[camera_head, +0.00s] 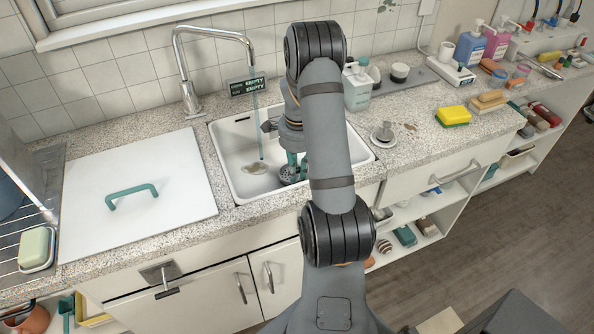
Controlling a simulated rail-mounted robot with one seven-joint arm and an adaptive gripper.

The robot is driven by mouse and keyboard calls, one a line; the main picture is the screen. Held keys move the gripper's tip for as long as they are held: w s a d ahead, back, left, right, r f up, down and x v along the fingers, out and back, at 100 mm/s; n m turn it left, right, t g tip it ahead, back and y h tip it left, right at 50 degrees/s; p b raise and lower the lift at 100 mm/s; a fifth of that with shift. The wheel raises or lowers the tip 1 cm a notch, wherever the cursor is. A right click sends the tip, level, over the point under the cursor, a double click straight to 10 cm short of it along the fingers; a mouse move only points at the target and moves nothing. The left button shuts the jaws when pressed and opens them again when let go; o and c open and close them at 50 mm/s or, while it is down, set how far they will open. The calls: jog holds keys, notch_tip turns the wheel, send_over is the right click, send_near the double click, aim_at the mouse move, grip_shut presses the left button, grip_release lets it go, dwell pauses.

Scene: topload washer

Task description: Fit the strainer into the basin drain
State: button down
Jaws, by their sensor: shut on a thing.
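The white basin (232,143) is set into the speckled counter. A brownish round patch that looks like the drain (255,168) lies on its floor, left of my gripper. My gripper (296,165) reaches down into the right part of the basin, its teal fingertips shut on a grey perforated disc, the strainer (287,175). The strainer is to the right of the drain patch and apart from it in the picture; I cannot tell its height above the floor. My arm hides part of the basin's right side and the back of the gripper.
A faucet (183,62) arches over the basin, with a thin bluish stream (258,130) below it. A small sign (248,86) reads "EMPTY" twice. A white board with a teal handle (132,195) lies left. A soap bottle (357,88), metal stopper-like piece (384,133) and yellow sponge (453,116) stand right.

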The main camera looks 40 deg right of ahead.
jog(key=shift+f+b, duration=0.3)
jog(key=shift+f, duration=0.05)
jog(key=c, duration=1.6)
grip_release()
jog(key=shift+r, duration=0.1)
notch_tip(320, 180, up, 12)
jog(key=shift+f, duration=0.1)
notch_tip(320, 180, down, 12)
jog(key=shift+r, duration=0.1)
jog(key=shift+r+p, duration=0.45)
jog(key=shift+p, duration=0.1)
